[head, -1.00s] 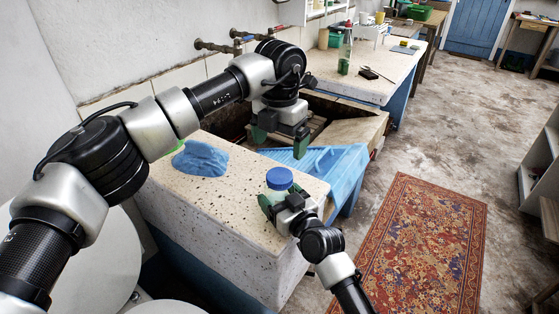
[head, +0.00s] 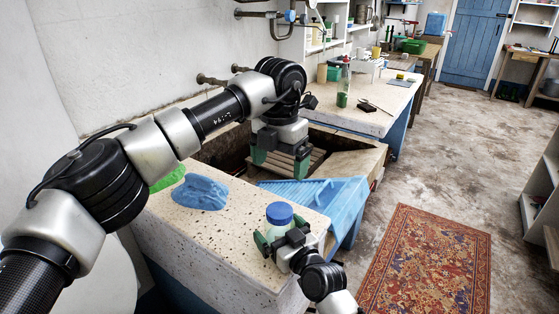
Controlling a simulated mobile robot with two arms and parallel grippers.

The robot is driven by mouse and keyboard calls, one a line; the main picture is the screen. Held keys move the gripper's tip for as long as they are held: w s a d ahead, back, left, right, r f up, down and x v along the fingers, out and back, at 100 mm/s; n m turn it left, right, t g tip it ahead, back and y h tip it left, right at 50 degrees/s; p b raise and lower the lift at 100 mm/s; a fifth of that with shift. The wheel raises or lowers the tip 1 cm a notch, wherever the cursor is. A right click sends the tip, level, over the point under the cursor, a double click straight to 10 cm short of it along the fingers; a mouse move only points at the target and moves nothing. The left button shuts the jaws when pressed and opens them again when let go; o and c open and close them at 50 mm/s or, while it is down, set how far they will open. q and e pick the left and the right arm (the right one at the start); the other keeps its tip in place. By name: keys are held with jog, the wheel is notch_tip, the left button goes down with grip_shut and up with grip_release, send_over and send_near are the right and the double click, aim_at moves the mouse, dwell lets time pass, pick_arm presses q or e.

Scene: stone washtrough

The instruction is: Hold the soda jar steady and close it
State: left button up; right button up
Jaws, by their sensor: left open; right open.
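The soda jar (head: 278,230) stands upright on the speckled stone top near its right end. Its blue lid (head: 279,213) sits on its mouth; I cannot tell whether it is tight. My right gripper (head: 281,233) is open at the jar's near side, with its green fingers beside the jar. It hides the lower jar, and I cannot tell whether the fingers touch it. My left gripper (head: 280,167) is open and empty, above and beyond the jar in the picture, with its green fingers pointing down, apart from the lid.
A blue cloth (head: 200,192) and a green cloth (head: 166,177) lie left on the stone top. A blue ribbed drainer (head: 338,198) is behind the jar, beside the trough with a wooden slatted rack. Taps (head: 212,80) stick out of the wall. A far counter holds a bottle.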

jog(key=v, duration=1)
jog(key=shift+s+d, duration=0.15)
jog(key=shift+s, duration=0.15)
